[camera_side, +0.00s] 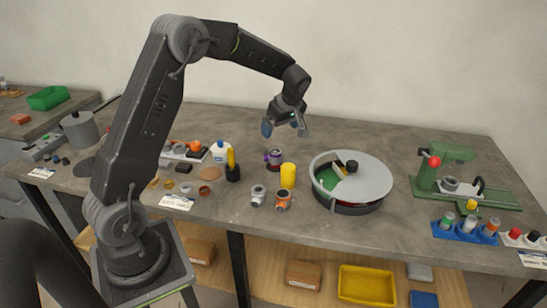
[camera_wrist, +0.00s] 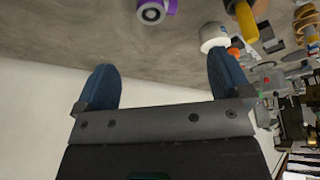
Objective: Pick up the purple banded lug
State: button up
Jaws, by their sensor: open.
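The purple banded lug (camera_side: 273,158) stands on the grey workbench, left of a yellow cylinder and below my gripper in the side view. In the wrist view the purple lug (camera_wrist: 154,10) shows at the top edge, partly cut off, with a pale round end facing the camera. My gripper (camera_side: 284,128) hangs in the air above and slightly right of the lug, apart from it. Its two blue fingers (camera_wrist: 160,85) are spread wide with nothing between them.
A yellow cylinder (camera_side: 288,175) stands close by the lug. A grey lug (camera_side: 258,195) and an orange lug (camera_side: 283,199) are in front. A round lidded drum (camera_side: 379,177) is to the right. A white bottle (camera_side: 221,152) and a dark yellow-topped item (camera_side: 232,170) stand left.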

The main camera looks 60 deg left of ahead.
aim_at(272, 153)
jog(key=x, duration=1.3)
jog(key=shift+d+f, duration=0.15)
jog(key=shift+f, duration=0.2)
jog(key=c, duration=1.1)
jog(key=shift+o, duration=0.2)
jog(key=shift+r, duration=0.1)
